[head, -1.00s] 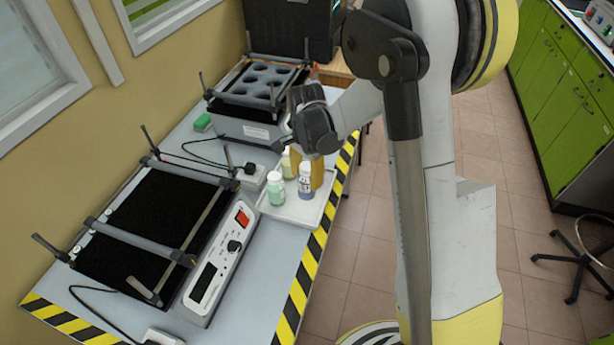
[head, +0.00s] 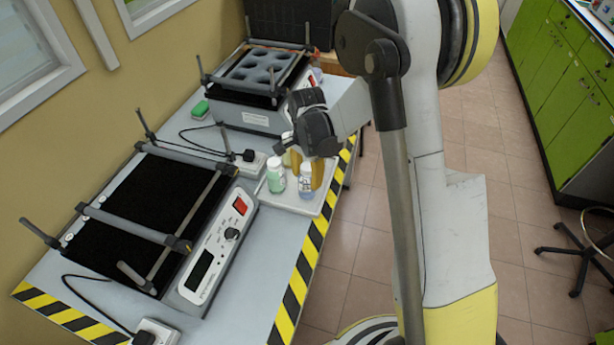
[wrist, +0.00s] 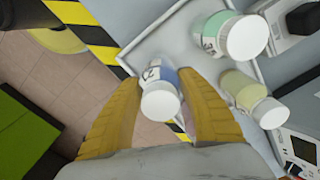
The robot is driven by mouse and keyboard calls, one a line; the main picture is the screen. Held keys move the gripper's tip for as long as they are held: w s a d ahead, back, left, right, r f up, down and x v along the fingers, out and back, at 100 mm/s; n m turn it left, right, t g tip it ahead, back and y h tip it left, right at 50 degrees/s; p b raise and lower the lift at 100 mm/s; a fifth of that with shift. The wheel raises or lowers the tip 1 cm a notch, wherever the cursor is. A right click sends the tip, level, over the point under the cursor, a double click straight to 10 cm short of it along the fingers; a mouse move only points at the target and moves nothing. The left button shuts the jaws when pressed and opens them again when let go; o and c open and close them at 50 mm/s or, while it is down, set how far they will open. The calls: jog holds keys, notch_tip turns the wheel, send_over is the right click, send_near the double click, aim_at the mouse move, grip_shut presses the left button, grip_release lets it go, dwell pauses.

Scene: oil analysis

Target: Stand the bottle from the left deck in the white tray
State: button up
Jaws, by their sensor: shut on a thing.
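A white-capped bottle with blue contents (head: 306,182) is between the yellow fingers of my gripper (wrist: 160,82). The wrist view shows this bottle (wrist: 160,98) from above, cap towards the camera, with a finger on each side. The white tray (head: 298,205) is below it on the bench. The held bottle looks upright near the tray's edge; I cannot tell whether its base touches the tray. A green bottle (head: 276,178) stands in the tray to its left. A yellowish bottle (wrist: 243,90) stands behind, mostly hidden in the head view.
A black-topped shaker (head: 145,220) fills the bench's near left. Another shaker with a holed rack (head: 265,72) stands at the back. A plug socket block (head: 252,162) is close to the tray. The striped bench edge (head: 318,235) runs along the right.

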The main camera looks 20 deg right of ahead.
jog(key=shift+f+b, duration=0.45)
jog(key=shift+f, duration=0.15)
jog(key=o, duration=1.4)
notch_tip(320, 180, up, 12)
jog(key=shift+s+r, duration=0.2)
jog(key=shift+r, duration=0.2)
jog(key=s+r+n+t, duration=0.2)
jog(key=s+r+n, duration=0.1)
jog(key=s, duration=0.3)
jog(key=s+r+n+t, duration=0.2)
jog(key=s+r+n, duration=0.1)
jog(key=s+n, duration=0.2)
jog(key=s+r+n+t, duration=0.3)
jog(key=s+n, duration=0.1)
jog(key=s, duration=0.4)
jog(key=shift+s+r, duration=0.1)
jog(key=shift+r, duration=0.15)
